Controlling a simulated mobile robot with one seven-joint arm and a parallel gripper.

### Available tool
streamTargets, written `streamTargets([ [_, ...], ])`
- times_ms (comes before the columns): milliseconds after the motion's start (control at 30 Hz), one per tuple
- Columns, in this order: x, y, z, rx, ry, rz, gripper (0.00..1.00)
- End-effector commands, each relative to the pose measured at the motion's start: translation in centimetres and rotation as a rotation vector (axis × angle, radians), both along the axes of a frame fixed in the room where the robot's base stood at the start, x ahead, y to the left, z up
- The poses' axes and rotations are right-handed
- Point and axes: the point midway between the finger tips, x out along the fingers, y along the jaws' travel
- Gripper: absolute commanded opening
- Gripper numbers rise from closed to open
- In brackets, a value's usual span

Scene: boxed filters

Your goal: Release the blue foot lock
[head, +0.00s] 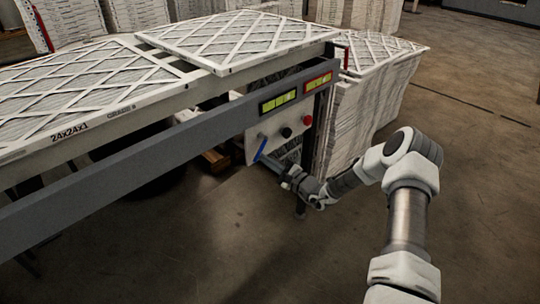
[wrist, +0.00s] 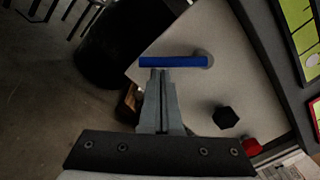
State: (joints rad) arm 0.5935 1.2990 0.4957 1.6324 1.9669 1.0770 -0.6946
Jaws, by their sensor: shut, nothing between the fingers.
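The blue foot lock (head: 261,148) is a thin blue lever on a light panel (head: 252,120) at the end of the grey rail. In the wrist view the blue lever (wrist: 172,62) lies across the picture, its right end at a round grey pivot (wrist: 207,58). My gripper (head: 262,160) is at the lever in the head view. In the wrist view my gripper (wrist: 161,72) has its fingers together, tips right at the lever's lower edge, left of the pivot. I cannot tell whether they touch it. Nothing is between the fingers.
A black knob (wrist: 226,117) and a red knob (wrist: 251,146) sit beside the lever on the panel. Yellow-green labels (head: 279,101) are above. The grey rail (head: 150,150) carries white-framed filters (head: 90,75). Stacked filters (head: 365,95) stand behind. The floor (head: 480,170) at right is clear.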

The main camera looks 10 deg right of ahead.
Motion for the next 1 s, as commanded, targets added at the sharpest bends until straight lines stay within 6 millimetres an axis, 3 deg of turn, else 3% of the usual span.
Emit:
streamTargets([
  [567, -1.3, 1.8, 2.2, 0.376, 0.272, 0.0, 0.0],
  [1000, -1.5, 2.1, 2.6, 0.367, 0.265, 0.001, 0.0],
])
